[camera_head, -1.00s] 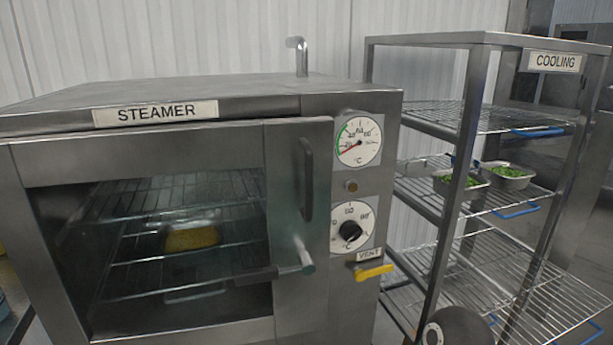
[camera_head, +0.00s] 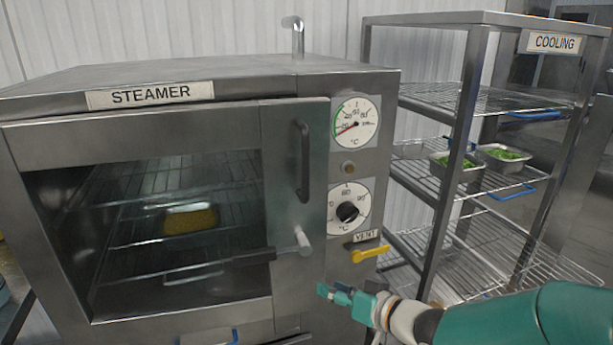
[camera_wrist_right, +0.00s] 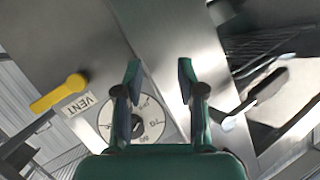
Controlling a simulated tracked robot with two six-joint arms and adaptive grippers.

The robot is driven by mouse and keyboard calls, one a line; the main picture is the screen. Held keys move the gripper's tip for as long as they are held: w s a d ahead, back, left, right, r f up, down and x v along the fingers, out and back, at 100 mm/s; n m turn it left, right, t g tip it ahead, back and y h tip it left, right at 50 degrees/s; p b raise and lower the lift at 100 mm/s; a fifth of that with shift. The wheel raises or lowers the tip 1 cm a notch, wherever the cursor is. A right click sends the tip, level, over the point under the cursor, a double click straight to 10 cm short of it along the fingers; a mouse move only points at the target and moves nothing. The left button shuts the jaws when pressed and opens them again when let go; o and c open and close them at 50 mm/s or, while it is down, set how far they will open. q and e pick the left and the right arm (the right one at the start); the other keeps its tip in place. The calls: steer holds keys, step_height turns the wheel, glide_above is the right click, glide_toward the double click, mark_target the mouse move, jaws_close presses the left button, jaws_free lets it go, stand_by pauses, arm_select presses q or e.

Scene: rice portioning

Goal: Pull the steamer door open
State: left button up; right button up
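The steamer (camera_head: 290,75) fills the left half of the head view. Its door (camera_head: 285,130) looks closed, with a glass window and a dark vertical handle (camera_head: 303,160). A latch lever (camera_head: 302,240) with a pale round end sits lower on the door; a dark lever also shows in the right wrist view (camera_wrist_right: 262,88). My right gripper (camera_head: 322,289) is in front of the steamer, below the latch and apart from it. In the right wrist view its two fingers (camera_wrist_right: 158,72) are spread with nothing between them. My left gripper is not in view.
A yellow vent lever (camera_head: 370,254) and round dials (camera_head: 348,208) are on the steamer's right panel. A cooling rack (camera_head: 480,100) with green-filled metal pans (camera_head: 503,157) stands to the right. A pan with yellow food (camera_head: 190,220) is inside the steamer.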

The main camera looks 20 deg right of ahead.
steer(key=s+d+r+n+t+y, duration=0.1)
steer(key=s+r+n, duration=0.1)
steer(key=r, duration=0.6)
steer(key=s+d+r+n+t+y, duration=0.1)
steer(key=s+d+r, duration=0.1)
steer(key=r, duration=0.7)
steer(key=n+y, duration=0.1)
steer(key=n, duration=0.3)
glide_toward(305, 164)
steer(key=shift+t, duration=0.3)
steer(key=x, duration=0.7)
steer(key=b+x, duration=0.1)
steer(key=x, duration=0.2)
steer(key=shift+w+d+f, duration=0.1)
steer(key=shift+w+f, duration=0.25)
steer(key=shift+f, duration=0.05)
jaws_close()
